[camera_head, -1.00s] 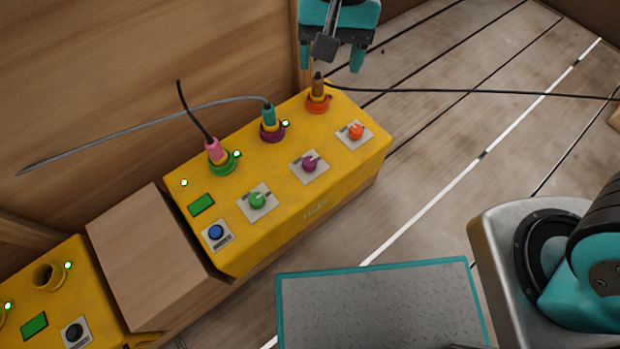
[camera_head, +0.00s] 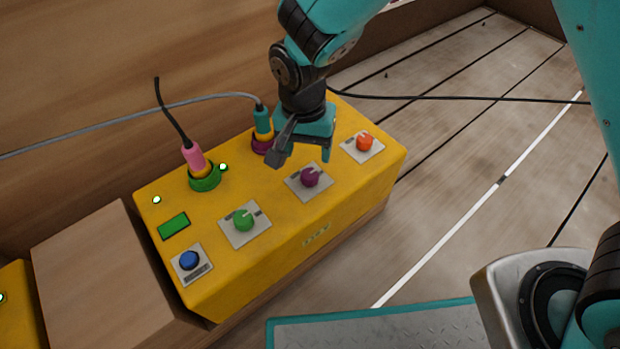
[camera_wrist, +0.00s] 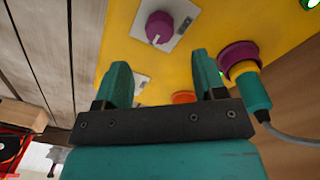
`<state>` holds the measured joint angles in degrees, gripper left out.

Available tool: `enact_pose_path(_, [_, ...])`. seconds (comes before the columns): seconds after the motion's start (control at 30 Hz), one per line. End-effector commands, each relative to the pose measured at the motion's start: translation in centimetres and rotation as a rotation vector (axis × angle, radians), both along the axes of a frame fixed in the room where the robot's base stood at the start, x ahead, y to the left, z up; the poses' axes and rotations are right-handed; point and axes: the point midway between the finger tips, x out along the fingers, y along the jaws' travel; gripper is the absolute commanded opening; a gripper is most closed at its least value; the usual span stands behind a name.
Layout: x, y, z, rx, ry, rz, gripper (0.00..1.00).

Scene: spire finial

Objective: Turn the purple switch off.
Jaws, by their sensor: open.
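The purple switch (camera_head: 311,176) is a round knob on a light plate on top of the yellow box (camera_head: 255,275). It also shows in the wrist view (camera_wrist: 158,27), with a pale mark on the knob. My gripper (camera_head: 305,150) is open and empty. It hangs just behind the purple switch, over the box, apart from the knob. In the wrist view the open jaws (camera_wrist: 160,72) point towards the box, with the knob beyond them. The purple socket (camera_head: 263,146) with its teal plug (camera_head: 262,120) stands close to the gripper. Its lamp is hidden in the head view.
The green switch (camera_head: 244,220) and blue button (camera_head: 189,260) are left of the purple switch; the orange switch (camera_head: 364,142) is right. A pink plug (camera_head: 194,157) stands in the green socket (camera_head: 205,180) beside a lit lamp. Cables run behind. Floor at right is open.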

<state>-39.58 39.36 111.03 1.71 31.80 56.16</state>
Motion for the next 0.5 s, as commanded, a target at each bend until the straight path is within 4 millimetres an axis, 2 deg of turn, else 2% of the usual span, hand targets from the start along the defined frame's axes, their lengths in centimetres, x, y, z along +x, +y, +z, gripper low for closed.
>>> enact_pose_path(0.03, [-0.1,-0.1,-1.9,-0.002,0.003,0.0,0.64])
enact_pose_path(0.2, [-0.1,-0.3,-5.1,-0.001,0.003,0.0,0.64])
enact_pose_path(0.33, [-0.1,-0.3,-6.6,-0.001,0.001,0.0,0.64])
enact_pose_path(0.5, [-0.1,-0.3,-7.4,0.0,0.001,0.001,0.64])
